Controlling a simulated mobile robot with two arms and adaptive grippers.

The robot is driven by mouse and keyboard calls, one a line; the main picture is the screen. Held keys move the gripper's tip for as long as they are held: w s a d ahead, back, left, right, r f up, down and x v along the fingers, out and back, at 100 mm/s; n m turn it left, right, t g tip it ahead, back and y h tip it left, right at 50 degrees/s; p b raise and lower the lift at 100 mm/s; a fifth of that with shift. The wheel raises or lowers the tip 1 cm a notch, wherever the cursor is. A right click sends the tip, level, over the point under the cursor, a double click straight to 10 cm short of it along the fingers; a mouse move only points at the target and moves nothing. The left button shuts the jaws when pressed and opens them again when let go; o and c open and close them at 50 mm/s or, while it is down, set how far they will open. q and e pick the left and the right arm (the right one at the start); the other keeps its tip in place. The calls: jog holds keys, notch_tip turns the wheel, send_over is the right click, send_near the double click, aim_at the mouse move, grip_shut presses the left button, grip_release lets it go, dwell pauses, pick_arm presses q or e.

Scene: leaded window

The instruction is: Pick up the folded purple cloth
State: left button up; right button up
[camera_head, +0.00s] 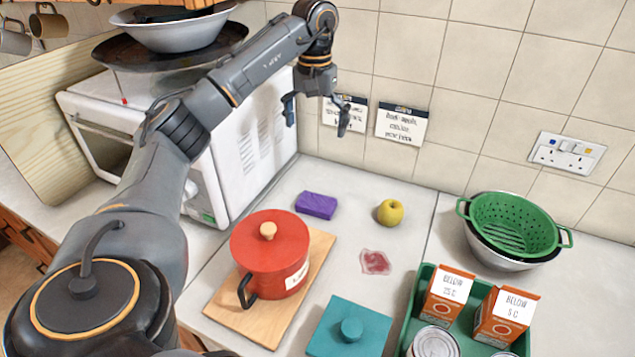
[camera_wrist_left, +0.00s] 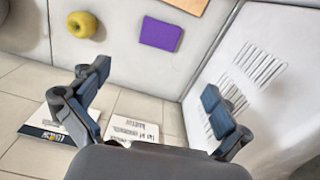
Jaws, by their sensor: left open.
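The folded purple cloth (camera_head: 316,205) lies flat on the pale counter, between the white microwave and a yellow apple. It also shows in the left wrist view (camera_wrist_left: 160,34), near the top and apart from the fingers. My left gripper (camera_head: 317,118) is open and empty, raised in the air near the tiled wall, above and behind the cloth. Its two spread fingers also show in the left wrist view (camera_wrist_left: 153,104). Nothing is between them but wall and counter in the background. My right gripper is not in view.
The white microwave (camera_head: 245,150) stands left of the cloth. A red pot (camera_head: 268,245) sits on a wooden board in front. The yellow apple (camera_head: 390,212) is to the right.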

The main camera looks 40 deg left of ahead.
pick_arm(q)
notch_tip(320, 180, down, 9)
jog(key=b, duration=0.8)
send_over(314, 206)
jog(key=f, duration=0.8)
jog(key=shift+w+f, duration=0.2)
jog(key=shift+f, duration=0.05)
jog(key=shift+s+f+p, duration=0.15)
jog(key=shift+f+p, duration=0.15)
jog(key=shift+f, duration=1.05)
jog(key=shift+s+f+p, duration=0.1)
jog(key=shift+f+p, duration=0.15)
jog(key=shift+f, duration=1.1)
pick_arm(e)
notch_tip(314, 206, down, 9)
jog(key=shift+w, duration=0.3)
pick_arm(q)
jog(key=c, duration=0.7)
